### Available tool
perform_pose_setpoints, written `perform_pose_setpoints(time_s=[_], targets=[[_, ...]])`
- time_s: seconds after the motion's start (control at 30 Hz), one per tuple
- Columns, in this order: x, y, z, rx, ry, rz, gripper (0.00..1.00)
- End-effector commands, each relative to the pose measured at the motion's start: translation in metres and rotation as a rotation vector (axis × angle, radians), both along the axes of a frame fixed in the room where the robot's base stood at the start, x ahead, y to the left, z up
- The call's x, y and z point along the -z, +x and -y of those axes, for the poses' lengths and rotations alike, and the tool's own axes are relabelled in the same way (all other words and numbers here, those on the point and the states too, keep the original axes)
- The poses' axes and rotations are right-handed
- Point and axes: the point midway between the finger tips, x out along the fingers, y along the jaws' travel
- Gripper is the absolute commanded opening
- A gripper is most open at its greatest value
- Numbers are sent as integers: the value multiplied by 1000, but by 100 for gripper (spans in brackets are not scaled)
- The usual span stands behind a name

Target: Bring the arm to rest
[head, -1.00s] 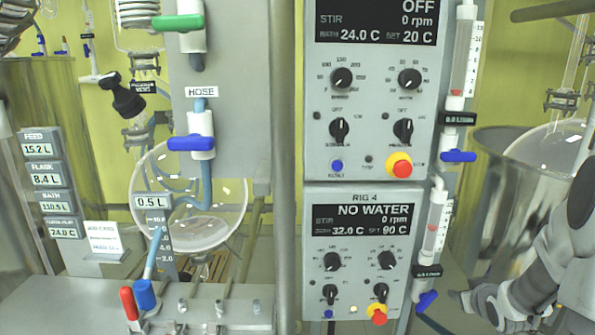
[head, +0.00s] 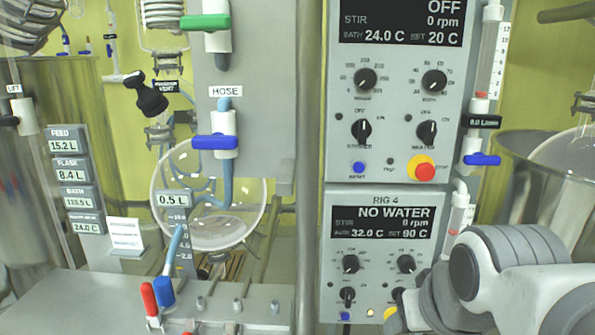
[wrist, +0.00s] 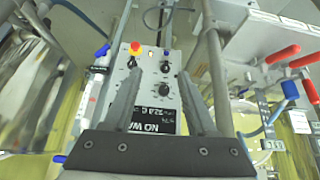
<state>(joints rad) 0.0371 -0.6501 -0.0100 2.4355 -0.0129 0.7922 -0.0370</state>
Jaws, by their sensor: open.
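My arm (head: 515,270) reaches in from the lower right in the head view, in front of the lower right of the RIG 4 panel (head: 380,200). My gripper cannot be made out in the head view. In the wrist view my gripper (wrist: 160,75) has its two fingers apart, with nothing between them that I can see being held. The NO WATER panel (wrist: 152,95) shows behind and between the fingers, upside down. I cannot tell the distance from the fingertips to it.
A grey upper panel reading OFF (head: 395,90) stands above RIG 4. A steel bath (head: 545,165) is at the right. A round glass flask (head: 205,225), a blue hose valve (head: 215,143) and a grey bench with red and blue handles (head: 165,290) are at the left.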

Motion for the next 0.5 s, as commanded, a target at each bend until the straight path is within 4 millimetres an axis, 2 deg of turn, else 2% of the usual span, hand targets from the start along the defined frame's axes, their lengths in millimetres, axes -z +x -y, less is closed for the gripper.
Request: perform_pose_setpoints(time_s=[0.03, 0.13, 0.17, 0.2, 0.5], targets=[[7, -17, -7, -7, 11, -21, 57], [21, -49, -17, -16, 30, -75, 57], [3, -45, -16, -12, 29, -74, 57], [-7, -44, -15, -11, 28, -74, 57], [-72, -43, -15, -10, 27, -73, 57]])
